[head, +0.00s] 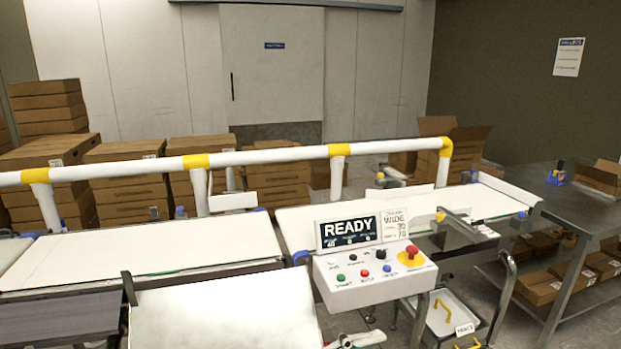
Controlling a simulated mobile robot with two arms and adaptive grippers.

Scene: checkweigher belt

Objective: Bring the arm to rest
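Neither of my grippers can be made out in the head view.
Pale belts run left (140,250) and right (480,199) behind the control box. A white-and-yellow rail (270,155) crosses behind them. A white sloped panel (225,312) fills the bottom left. A grey table (560,196) stands right. Cartons (125,190) are stacked behind.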

